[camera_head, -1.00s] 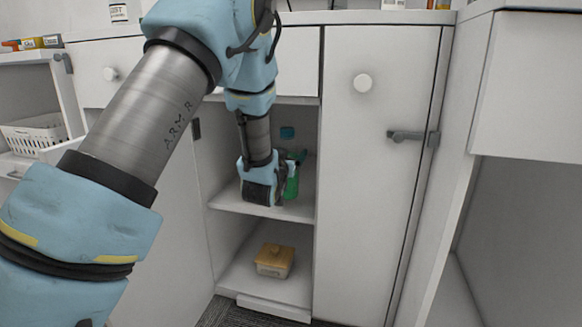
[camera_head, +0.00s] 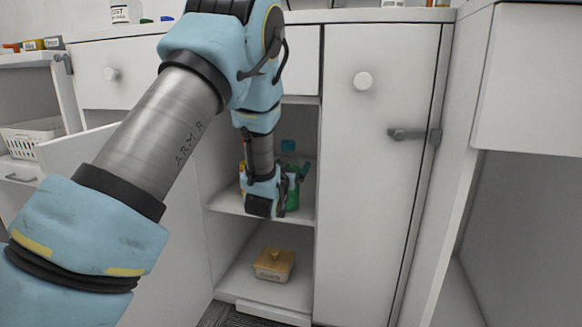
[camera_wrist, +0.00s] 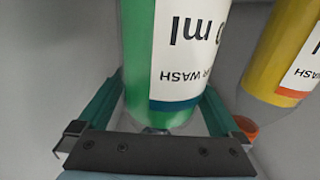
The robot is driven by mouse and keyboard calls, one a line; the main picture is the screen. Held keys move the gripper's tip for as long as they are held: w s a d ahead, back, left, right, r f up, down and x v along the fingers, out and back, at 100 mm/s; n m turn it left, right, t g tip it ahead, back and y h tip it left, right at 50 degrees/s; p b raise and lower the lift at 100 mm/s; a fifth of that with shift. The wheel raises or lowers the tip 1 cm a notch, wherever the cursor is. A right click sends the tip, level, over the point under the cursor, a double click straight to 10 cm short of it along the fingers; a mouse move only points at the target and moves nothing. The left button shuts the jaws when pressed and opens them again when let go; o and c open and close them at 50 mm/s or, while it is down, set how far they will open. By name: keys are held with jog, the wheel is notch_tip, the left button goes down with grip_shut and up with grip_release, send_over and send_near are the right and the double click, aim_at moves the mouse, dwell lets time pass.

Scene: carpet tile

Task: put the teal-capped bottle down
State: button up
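The teal-capped bottle (camera_head: 292,195) is green with a white label and is in the open cabinet bay, over the middle shelf (camera_head: 225,206). Its teal cap (camera_head: 288,145) shows above my gripper in the head view. My gripper (camera_head: 282,178) is shut on the bottle, which looks roughly upright. In the wrist view, the fingers of my gripper (camera_wrist: 158,108) lie on both sides of the green bottle (camera_wrist: 140,60), and its cap is hidden. The bottle's base is close to the shelf level; I cannot tell if it touches.
A yellow bottle (camera_wrist: 280,50) with an orange cap stands beside the green one; a sliver of it shows left of my gripper. A yellow-lidded box (camera_head: 273,264) sits on the lower shelf. A closed door (camera_head: 375,190) bounds the bay on the right, an open door (camera_head: 90,150) on the left.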

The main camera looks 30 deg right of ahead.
jog(key=shift+r, duration=0.1)
jog(key=shift+s+a, duration=0.15)
jog(key=p+v, duration=0.2)
jog(key=v, duration=0.9)
jog(key=shift+s+a, duration=0.2)
jog(key=shift+s, duration=0.05)
